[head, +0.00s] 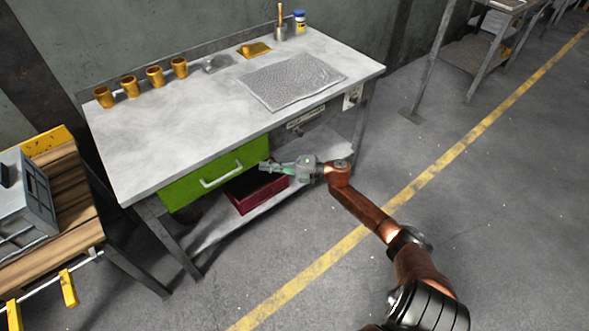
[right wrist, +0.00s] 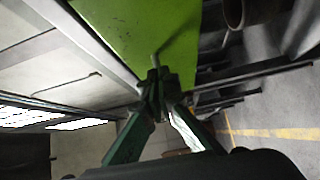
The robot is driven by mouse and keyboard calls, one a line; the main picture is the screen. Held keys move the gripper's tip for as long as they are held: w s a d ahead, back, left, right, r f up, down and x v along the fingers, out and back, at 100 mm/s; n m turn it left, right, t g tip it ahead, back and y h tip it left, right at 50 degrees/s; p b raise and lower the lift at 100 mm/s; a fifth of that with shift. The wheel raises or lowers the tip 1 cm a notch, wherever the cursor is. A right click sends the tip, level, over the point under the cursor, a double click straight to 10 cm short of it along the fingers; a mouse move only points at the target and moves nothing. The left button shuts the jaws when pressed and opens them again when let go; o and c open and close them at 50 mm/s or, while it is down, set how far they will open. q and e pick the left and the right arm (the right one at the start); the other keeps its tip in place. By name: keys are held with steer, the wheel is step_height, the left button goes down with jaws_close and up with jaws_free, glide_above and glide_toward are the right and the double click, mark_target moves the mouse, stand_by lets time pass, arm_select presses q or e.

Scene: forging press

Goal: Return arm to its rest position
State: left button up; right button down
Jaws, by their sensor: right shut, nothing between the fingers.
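My right gripper (head: 275,168) is shut and empty at the end of the copper-coloured right arm, in front of the workbench and near the right end of the green drawer (head: 190,190). In the right wrist view the shut fingertips (right wrist: 158,85) overlap the green drawer front (right wrist: 130,35). I cannot tell whether they touch it. The drawer has a pale bar handle (head: 220,175) and looks closed. My left gripper is not in view.
The workbench (head: 150,150) carries several brass cups (head: 155,76), a grey mat (head: 290,80) and a blue-topped bottle (head: 299,21). A dark red bin (head: 258,188) sits on its lower shelf. A wooden table (head: 75,190) stands at left.

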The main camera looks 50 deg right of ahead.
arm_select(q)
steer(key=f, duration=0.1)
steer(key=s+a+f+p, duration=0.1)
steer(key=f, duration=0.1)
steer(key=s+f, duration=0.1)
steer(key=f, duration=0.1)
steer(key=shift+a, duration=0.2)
arm_select(e)
steer(key=v, duration=0.8)
steer(key=shift+f, duration=0.2)
